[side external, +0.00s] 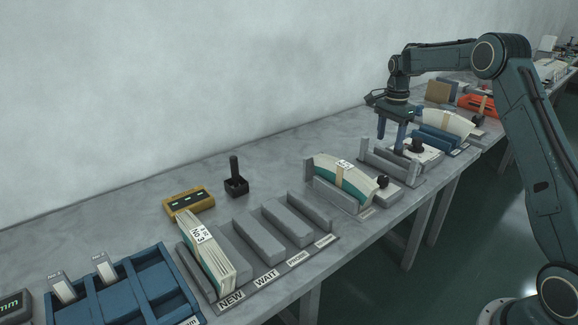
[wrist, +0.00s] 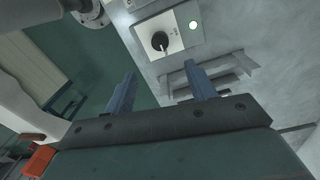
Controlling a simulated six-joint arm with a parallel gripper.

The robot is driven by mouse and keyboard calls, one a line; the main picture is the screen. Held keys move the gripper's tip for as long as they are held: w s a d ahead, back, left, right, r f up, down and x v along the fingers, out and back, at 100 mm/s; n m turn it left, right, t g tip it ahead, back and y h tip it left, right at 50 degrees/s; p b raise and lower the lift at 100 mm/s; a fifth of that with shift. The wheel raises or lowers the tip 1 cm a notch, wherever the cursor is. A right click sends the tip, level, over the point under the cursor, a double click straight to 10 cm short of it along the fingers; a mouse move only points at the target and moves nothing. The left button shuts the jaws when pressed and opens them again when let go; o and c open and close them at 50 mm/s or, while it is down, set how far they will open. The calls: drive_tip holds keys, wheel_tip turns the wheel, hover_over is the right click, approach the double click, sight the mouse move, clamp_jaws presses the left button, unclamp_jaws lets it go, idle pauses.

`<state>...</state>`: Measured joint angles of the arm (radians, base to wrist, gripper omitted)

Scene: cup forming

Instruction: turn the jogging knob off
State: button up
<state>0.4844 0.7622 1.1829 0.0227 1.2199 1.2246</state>
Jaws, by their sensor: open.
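The jogging knob (wrist: 160,42) is a black round knob with a pale pointer line. It sits on a white square panel (wrist: 177,24) in the wrist view. In the side view a dark knob (side external: 417,146) on a pale box stands just right of my gripper (side external: 391,142). My gripper is open and empty, fingers pointing down. In the wrist view the knob lies beyond the tips of my gripper (wrist: 163,82), roughly between their lines and apart from them. Neither finger touches it.
A round pale-green light (wrist: 222,25) sits beside the panel. A grey slotted rack (side external: 375,160) stands close to my gripper. Nearer are a fan of cards (side external: 335,172) with a black ball knob (side external: 383,181), a labelled grey rack (side external: 262,240) and a blue tray (side external: 125,290). The bench's back strip is mostly clear.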

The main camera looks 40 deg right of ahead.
sight(383, 178)
drive_tip(key=shift+f, duration=0.15)
drive_tip(key=f, duration=1.3)
drive_tip(key=shift+s+f, duration=0.2)
drive_tip(key=c, duration=1)
